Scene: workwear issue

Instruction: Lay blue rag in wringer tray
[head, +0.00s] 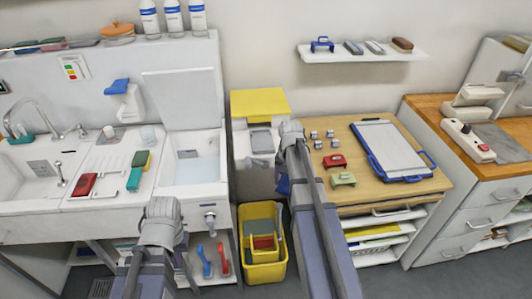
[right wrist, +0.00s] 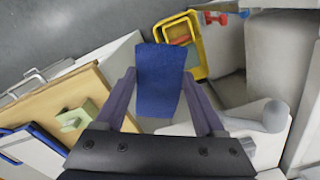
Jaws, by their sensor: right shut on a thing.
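The blue rag (right wrist: 160,80) hangs between the two fingers of my right gripper (right wrist: 158,95) in the right wrist view. My right gripper is shut on it. In the head view only a small dark-blue part of the rag (head: 284,186) shows beside my right arm, which hides the rest. The rag is above floor level, between the yellow-lidded unit and the wooden-topped table. I cannot make out for certain which part is the wringer tray. My left gripper (head: 160,218) is in front of the sink; its fingers are hidden.
A yellow bucket (head: 277,271) with red and grey parts stands on the floor. The white unit has a raised yellow lid (head: 260,103) and a grey knobbed lever (right wrist: 268,117). The wooden table (head: 340,195) holds a blue-framed clipboard (head: 390,148) and small items.

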